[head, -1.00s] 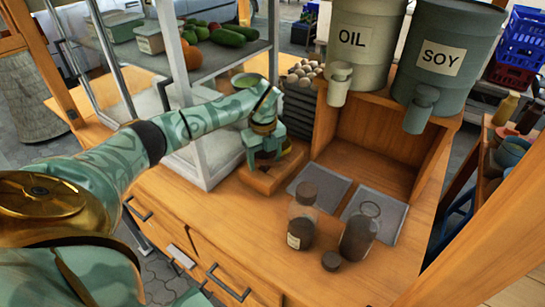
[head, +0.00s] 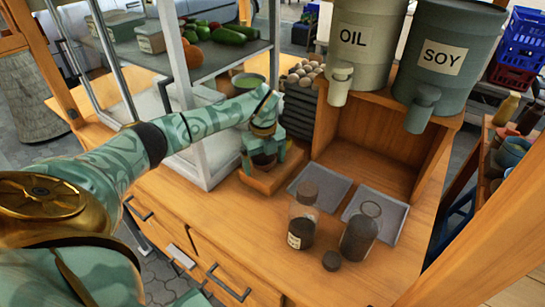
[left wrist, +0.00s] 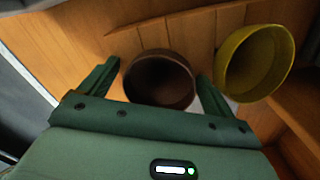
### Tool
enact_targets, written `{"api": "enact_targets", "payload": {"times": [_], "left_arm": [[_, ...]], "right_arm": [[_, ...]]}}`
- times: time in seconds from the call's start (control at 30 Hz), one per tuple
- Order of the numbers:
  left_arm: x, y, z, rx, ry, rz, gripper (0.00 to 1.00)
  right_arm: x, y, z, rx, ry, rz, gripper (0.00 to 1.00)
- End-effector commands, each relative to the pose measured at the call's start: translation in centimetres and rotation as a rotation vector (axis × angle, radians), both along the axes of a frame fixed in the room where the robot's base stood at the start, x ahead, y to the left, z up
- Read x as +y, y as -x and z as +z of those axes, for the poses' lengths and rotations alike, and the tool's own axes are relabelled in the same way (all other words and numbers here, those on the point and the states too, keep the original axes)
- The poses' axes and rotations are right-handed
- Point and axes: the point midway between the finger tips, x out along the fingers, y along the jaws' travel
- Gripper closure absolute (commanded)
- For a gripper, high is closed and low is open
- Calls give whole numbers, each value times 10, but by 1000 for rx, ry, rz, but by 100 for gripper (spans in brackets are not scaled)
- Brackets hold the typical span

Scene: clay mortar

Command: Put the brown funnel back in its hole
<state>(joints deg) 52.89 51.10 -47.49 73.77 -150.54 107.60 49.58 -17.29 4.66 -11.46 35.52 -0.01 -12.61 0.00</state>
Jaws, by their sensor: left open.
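The brown funnel (left wrist: 158,82) shows in the left wrist view as a dark, round, open mouth between my left gripper's two fingers. In the head view it is a dark shape (head: 263,160) above a small wooden stand (head: 272,184). My left gripper (head: 265,157) is open, with one finger on each side of the funnel; it also shows in the left wrist view (left wrist: 160,85). I cannot tell whether the fingers touch it. The hole and the funnel's lower end are hidden. My right gripper is not in view.
A yellow funnel-like vessel (left wrist: 255,63) stands close beside the brown one. A white-framed shelf (head: 208,150) is left of the stand.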

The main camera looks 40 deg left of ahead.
Motion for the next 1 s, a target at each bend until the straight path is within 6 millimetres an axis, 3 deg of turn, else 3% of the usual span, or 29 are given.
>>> {"api": "enact_targets", "payload": {"times": [0.37,0.47,0.8,1.0], "left_arm": [[-1,2,2,5,-1,-5,11],[-1,1,19,0,0,-4,11],[-1,1,108,-7,-2,-2,11],[-2,1,146,-5,-2,-2,11]], "right_arm": [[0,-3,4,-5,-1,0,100],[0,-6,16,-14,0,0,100],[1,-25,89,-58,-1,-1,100],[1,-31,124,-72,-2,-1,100]]}}
